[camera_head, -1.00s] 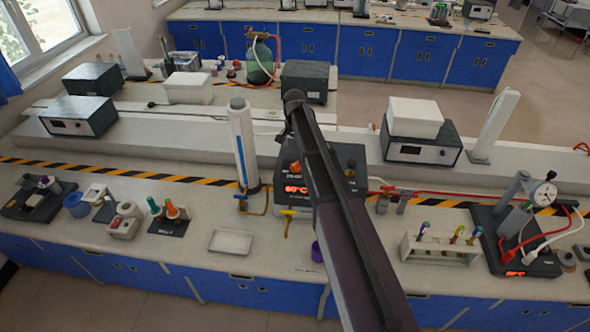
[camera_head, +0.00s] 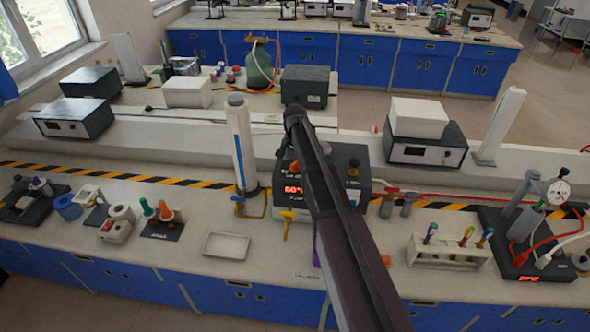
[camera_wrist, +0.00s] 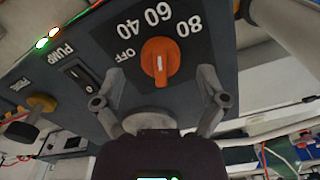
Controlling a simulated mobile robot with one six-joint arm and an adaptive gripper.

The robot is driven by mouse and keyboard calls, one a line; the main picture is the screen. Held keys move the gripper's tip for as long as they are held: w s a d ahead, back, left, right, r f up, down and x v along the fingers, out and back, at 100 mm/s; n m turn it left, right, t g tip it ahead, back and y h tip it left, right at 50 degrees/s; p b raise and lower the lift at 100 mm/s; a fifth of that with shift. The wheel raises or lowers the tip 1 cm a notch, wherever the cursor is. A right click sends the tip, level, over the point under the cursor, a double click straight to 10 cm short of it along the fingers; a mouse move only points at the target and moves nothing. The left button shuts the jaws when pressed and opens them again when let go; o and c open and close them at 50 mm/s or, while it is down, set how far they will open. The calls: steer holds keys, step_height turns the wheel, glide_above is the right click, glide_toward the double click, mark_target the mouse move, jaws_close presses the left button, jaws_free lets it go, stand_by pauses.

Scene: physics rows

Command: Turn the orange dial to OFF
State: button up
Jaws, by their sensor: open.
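The orange dial (camera_wrist: 160,61) is on a dark panel (camera_wrist: 88,77) in the wrist view. Labels OFF (camera_wrist: 124,54), 40, 60 and 80 curve around it.
A PUMP switch (camera_wrist: 78,72), a yellowish knob (camera_wrist: 42,103) and small lights share the panel. A white tray (camera_head: 227,246) and a tube rack (camera_head: 448,252) lie on the bench either side.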

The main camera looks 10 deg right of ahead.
steer(key=shift+f+b, duration=0.7)
steer(key=shift+f, duration=0.25)
steer(key=c, duration=1.2)
